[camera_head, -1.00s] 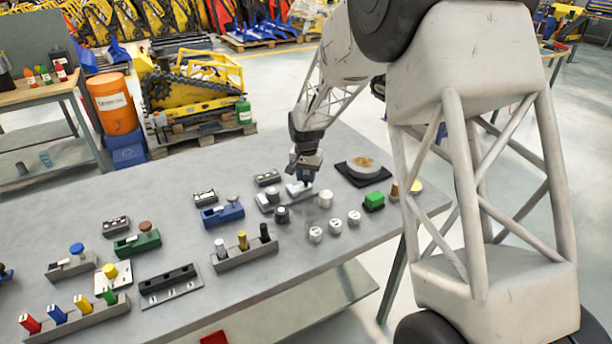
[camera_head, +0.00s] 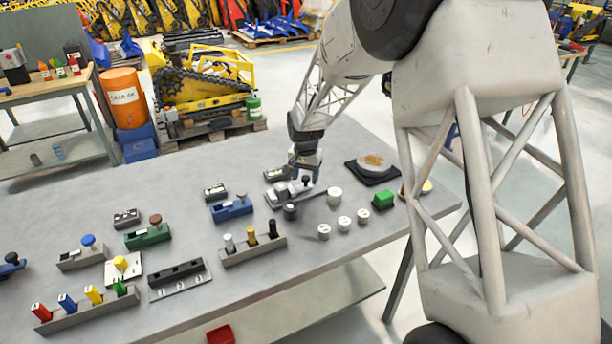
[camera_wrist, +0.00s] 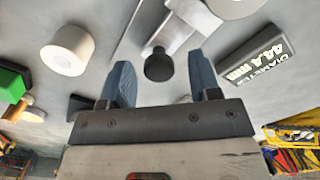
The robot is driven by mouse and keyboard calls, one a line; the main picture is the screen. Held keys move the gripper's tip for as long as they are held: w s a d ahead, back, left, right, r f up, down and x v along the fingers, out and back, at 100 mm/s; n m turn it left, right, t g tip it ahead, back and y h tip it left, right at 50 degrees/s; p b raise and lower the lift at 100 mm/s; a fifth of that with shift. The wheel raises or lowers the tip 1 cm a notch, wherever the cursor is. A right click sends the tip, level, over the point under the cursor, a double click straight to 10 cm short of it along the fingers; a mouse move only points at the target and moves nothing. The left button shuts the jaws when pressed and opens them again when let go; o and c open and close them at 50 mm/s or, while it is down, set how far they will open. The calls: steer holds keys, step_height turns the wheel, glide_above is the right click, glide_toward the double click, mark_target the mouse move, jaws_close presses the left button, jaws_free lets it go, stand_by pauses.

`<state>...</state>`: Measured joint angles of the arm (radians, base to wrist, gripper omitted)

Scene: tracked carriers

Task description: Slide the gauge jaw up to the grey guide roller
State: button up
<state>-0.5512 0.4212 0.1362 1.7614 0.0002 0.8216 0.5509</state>
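The gauge jaw shows in the wrist view as a pale block (camera_wrist: 178,28) with a black round knob (camera_wrist: 158,66) at its near end. In the head view the gauge (camera_head: 274,199) stands towards the back right of the table, partly hidden by my gripper (camera_head: 304,176). The grey guide roller (camera_wrist: 230,6) is cut off by the top edge of the wrist view, to the right of the jaw, with a gap between them. My gripper's blue fingers (camera_wrist: 161,78) are spread wide, one on each side of the knob in the picture. I cannot tell whether they touch it.
A label block reading DIAMETER (camera_wrist: 258,54) lies right of the jaw in the wrist view. A dark knob (camera_head: 290,211) is in front.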

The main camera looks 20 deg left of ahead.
mark_target(306, 177)
steer(key=shift+r, duration=0.1)
steer(key=shift+r, duration=3.8)
steer(key=shift+d, duration=0.1)
steer(key=shift+s+d+r, duration=0.1)
steer(key=shift+d+r, duration=0.15)
steer(key=s+d+r, duration=0.5)
steer(key=d, duration=0.4)
steer(key=s+d+r+t, duration=0.1)
steer(key=s+d+r, duration=0.45)
steer(key=d, duration=0.35)
steer(key=s+d+r, duration=0.4)
steer(key=s+d, duration=0.1)
steer(key=d, duration=0.5)
steer(key=s+d, duration=0.8)
steer(key=s, duration=0.5)
steer(key=s+d+f+t, duration=0.1)
steer(key=s+d, duration=0.7)
steer(key=s, duration=0.6)
steer(key=shift+f+t, duration=0.3)
